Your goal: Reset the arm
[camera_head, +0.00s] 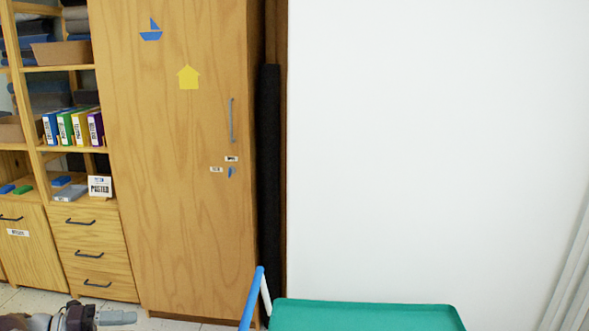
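At the bottom left edge, part of my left arm shows, with a dark joint and a short grey end piece (116,318) that points right. I cannot make out separate fingertips there, so I cannot tell whether this gripper is open or shut. It touches nothing that I can see. My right arm and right gripper are out of view.
A tall wooden cabinet (180,230) stands behind, with shelves and drawers (92,250) to its left. A green cart top (365,317) with a blue handle (252,298) is at the bottom centre-right. A blank white panel (430,150) fills the right.

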